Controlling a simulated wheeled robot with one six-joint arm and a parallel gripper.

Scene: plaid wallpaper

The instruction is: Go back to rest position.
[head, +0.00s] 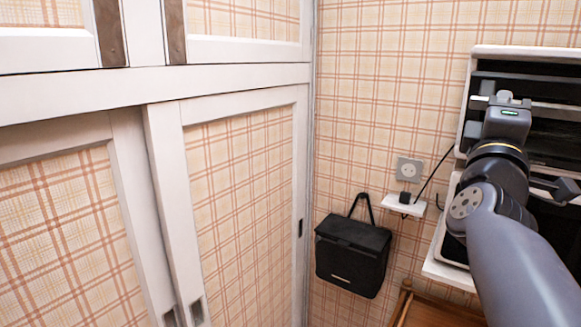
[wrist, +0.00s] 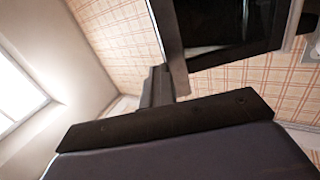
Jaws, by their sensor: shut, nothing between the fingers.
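My arm rises from the lower right of the head view. Its wrist end and my gripper (head: 503,108) are in front of a dark shelved unit with a white frame (head: 466,110). The fingertips are hard to make out there. In the wrist view my gripper (wrist: 158,86) shows as dark fingers beyond a wide dark bar, close together with nothing seen between them. A dark panel in a frame (wrist: 225,25) is just beyond them.
White sliding doors with plaid panels (head: 245,200) fill the left. A black bag (head: 352,257) hangs on the plaid wall below a socket (head: 409,170) and a small white shelf with a cable (head: 415,208). A wooden piece (head: 425,312) stands at the bottom. A bright window (wrist: 15,95) is left in the wrist view.

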